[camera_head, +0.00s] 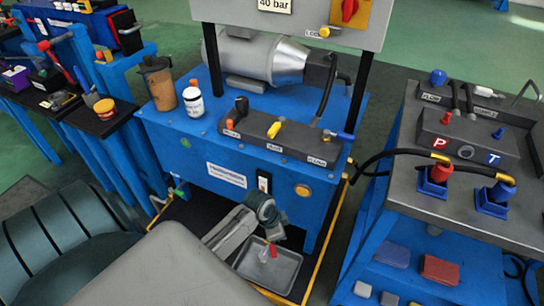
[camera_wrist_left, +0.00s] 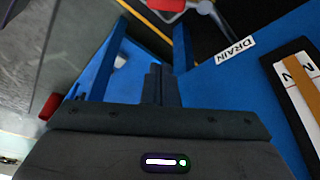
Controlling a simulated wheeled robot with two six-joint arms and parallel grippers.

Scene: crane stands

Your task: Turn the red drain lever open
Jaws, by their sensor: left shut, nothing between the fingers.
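The red drain lever (camera_head: 273,250) shows in the head view in front of the blue power unit, above a grey drip tray (camera_head: 288,268). In the left wrist view a red piece that looks like the lever (camera_wrist_left: 167,4) is cut off by the top edge, next to a grey metal part and near the white DRAIN label (camera_wrist_left: 235,50). My left gripper (camera_wrist_left: 160,85) is shut and empty, with a visible gap between it and that red piece. In the head view my left arm covers part of the drain area, and its fingertips are hard to make out. My right gripper is not in view.
The blue power unit (camera_head: 215,145) carries a motor, valve block and bottles. A level gauge (camera_head: 264,182) is on its front, close to my arm. A bench with hoses (camera_head: 455,200) stands at the right, blue side tables at the left. Yellow edging borders the floor tray.

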